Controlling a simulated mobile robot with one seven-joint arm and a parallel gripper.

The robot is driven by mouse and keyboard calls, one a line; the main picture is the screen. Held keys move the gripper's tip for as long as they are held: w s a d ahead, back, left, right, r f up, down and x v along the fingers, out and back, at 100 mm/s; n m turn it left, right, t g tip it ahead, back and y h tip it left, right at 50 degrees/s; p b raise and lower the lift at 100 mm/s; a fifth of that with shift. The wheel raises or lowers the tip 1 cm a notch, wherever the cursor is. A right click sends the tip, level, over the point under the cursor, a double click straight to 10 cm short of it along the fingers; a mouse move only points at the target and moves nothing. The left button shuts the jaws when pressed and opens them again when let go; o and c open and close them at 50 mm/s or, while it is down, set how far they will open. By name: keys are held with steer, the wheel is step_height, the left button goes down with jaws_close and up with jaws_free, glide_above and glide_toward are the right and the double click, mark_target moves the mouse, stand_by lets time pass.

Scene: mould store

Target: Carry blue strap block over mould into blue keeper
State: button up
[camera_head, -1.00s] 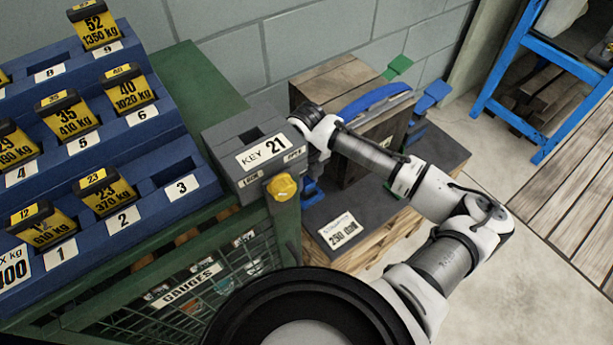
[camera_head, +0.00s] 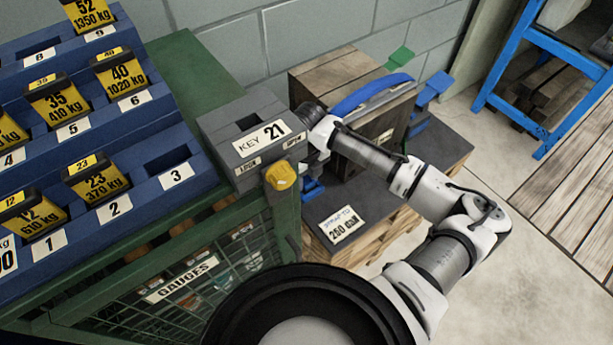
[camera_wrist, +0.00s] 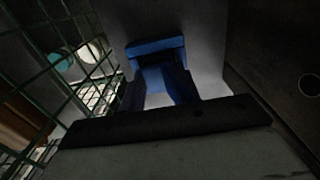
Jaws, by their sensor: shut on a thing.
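The mould (camera_head: 366,152) is a brown wooden block on a dark base, with a blue strap (camera_head: 372,93) across its top. A blue bracket-like piece (camera_head: 433,88) stands at its far right side; I cannot tell whether it is the keeper. My gripper (camera_wrist: 160,88) reaches down at the mould's near left side, largely hidden by my wrist and the grey key box in the head view. It is shut on the blue strap block (camera_wrist: 157,50), which shows between the dark fingers in the wrist view. Blue also shows low beside the mould in the head view (camera_head: 312,188).
The grey KEY 21 box (camera_head: 225,135) with a yellow knob (camera_head: 280,175) stands close left of my wrist. A green mesh cage (camera_head: 150,285) and blue gauge rack (camera_head: 130,195) fill the left. A green piece (camera_head: 400,58) is behind the mould.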

steer(key=o, duration=1)
step_height(320, 180, up, 14)
steer(key=shift+f, duration=0.1)
